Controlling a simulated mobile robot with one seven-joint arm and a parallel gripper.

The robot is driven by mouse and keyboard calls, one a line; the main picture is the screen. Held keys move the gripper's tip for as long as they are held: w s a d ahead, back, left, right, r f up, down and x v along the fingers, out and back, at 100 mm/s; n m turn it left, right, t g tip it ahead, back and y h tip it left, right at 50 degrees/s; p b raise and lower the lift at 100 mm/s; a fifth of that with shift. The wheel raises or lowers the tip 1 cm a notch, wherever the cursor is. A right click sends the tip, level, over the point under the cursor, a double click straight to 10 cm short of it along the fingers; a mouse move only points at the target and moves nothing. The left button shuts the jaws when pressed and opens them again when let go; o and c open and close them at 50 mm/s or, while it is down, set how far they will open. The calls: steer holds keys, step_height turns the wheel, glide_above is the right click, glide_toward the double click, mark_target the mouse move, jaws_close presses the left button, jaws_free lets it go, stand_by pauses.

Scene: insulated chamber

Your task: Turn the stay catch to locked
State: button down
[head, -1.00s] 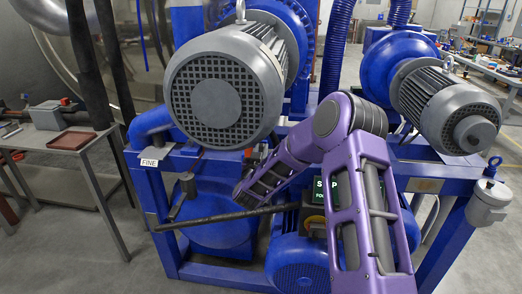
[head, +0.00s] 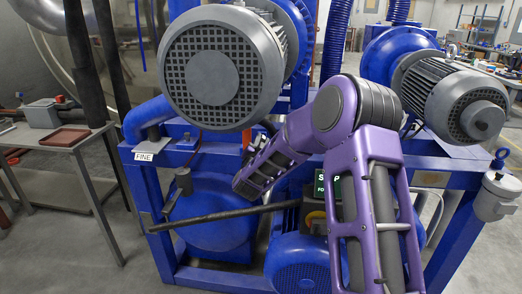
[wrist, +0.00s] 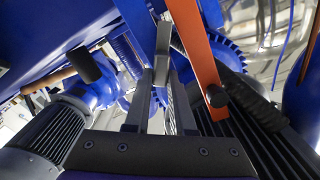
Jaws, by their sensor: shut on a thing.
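In the wrist view, my gripper (wrist: 160,84) has its two dark fingers closed together on a narrow grey metal piece (wrist: 163,60), which looks like the stay catch. An orange bar (wrist: 197,58) with a dark round knob (wrist: 216,96) runs just right of the fingers.
A large grey motor (head: 215,75) overhangs my arm from the upper left. A blue frame (head: 190,155) bears a FINE label (head: 144,156). A dark rod (head: 225,215) crosses low in front of a blue tank (head: 210,225). A side table (head: 60,137) stands left.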

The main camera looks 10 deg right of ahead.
steer(key=m, duration=0.7)
steer(key=f+m, duration=0.1)
steer(key=m, duration=0.3)
steer(key=shift+s+d+b, duration=0.1)
steer(key=shift+d+b, duration=0.15)
steer(key=shift+b, duration=0.05)
steer(key=shift+m, duration=0.4)
steer(key=c, duration=0.8)
jaws_free()
steer(key=shift+o, duration=0.2)
steer(key=v, duration=1.7)
steer(key=shift+s, duration=0.2)
